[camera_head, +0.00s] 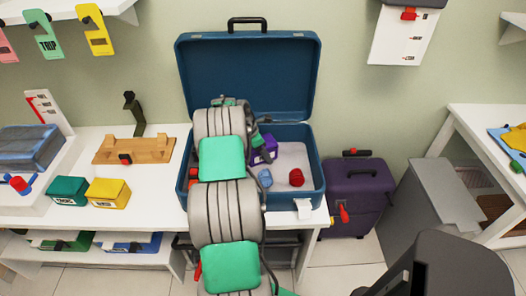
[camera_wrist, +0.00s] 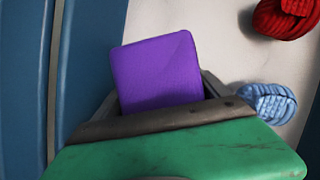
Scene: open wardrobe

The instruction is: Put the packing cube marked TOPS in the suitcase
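A purple packing cube (camera_head: 264,150) with a pale label is inside the open blue suitcase (camera_head: 317,170), left of centre and tilted. I cannot read its label. In the wrist view the purple cube (camera_wrist: 157,72) sits between the fingers of my gripper (camera_wrist: 162,100), which look closed against its two sides. My arm hides the suitcase's left part and much of the gripper in the head view. A green cube (camera_head: 68,190) and a yellow cube (camera_head: 108,193) stand on the table to the left; their labels are too small to read surely.
A red rolled item (camera_head: 296,177) and a light blue one (camera_head: 265,178) lie in the suitcase, right of the purple cube. The blue lid (camera_head: 250,75) stands open behind. A wooden rack (camera_head: 135,150) is on the table; a purple case (camera_head: 357,195) stands on the floor at right.

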